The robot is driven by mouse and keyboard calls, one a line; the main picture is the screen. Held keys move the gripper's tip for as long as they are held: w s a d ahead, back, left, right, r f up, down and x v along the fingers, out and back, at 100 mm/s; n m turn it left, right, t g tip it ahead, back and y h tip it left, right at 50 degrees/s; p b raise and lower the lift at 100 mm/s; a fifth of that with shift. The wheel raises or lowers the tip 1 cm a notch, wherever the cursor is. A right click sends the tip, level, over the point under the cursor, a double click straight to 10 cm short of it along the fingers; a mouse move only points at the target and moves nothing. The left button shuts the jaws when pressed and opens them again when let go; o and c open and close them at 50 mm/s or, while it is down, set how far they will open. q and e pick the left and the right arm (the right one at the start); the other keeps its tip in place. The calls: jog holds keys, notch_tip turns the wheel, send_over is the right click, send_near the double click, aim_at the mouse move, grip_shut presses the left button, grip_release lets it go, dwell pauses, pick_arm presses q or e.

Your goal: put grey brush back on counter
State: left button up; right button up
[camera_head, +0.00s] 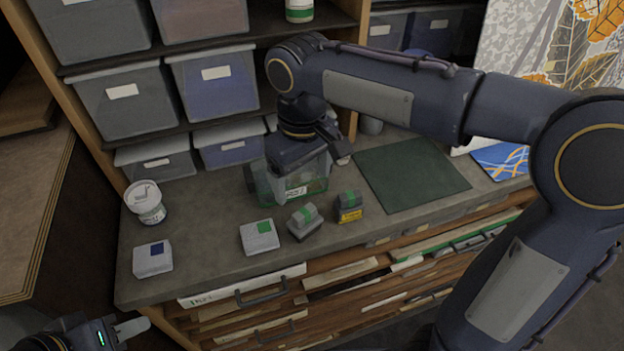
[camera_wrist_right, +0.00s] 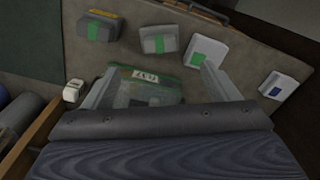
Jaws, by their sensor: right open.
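No thing clearly shows as a grey brush. Two small grey blocks with green bands sit on the counter (camera_head: 210,240): one (camera_head: 304,222) nearer the middle, one (camera_head: 348,207) with a yellow label; I cannot tell if either is a brush. They also show in the right wrist view, as the plain one (camera_wrist_right: 158,40) and the yellow-labelled one (camera_wrist_right: 97,27). My right gripper (camera_head: 310,158) is over a clear green-tinted bin (camera_head: 262,190). Its fingers (camera_wrist_right: 158,85) are apart, with the bin between or below them, and nothing visibly held. My left gripper (camera_head: 134,327) is low at the left, partly cut off.
A white-and-green box (camera_head: 259,237), a white-and-blue box (camera_head: 153,259) and a white tub (camera_head: 146,202) stand on the counter's left part. A dark green mat (camera_head: 412,173) lies right of the bin, bare. Shelves with grey bins (camera_head: 125,100) rise behind. Drawers are below the front edge.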

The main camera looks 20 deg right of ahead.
jog(key=s+d+f+m+t+y, duration=0.1)
jog(key=s+d+f+m+t, duration=0.1)
jog(key=s, duration=0.6)
jog(key=s+d+f+m+t+y, duration=0.2)
jog(key=s+d+f+m+t, duration=0.1)
jog(key=s+d, duration=0.4)
jog(key=shift+s+f+m+y, duration=0.3)
jog(key=shift+s+f+m, duration=0.3)
jog(key=shift+f+m, duration=0.25)
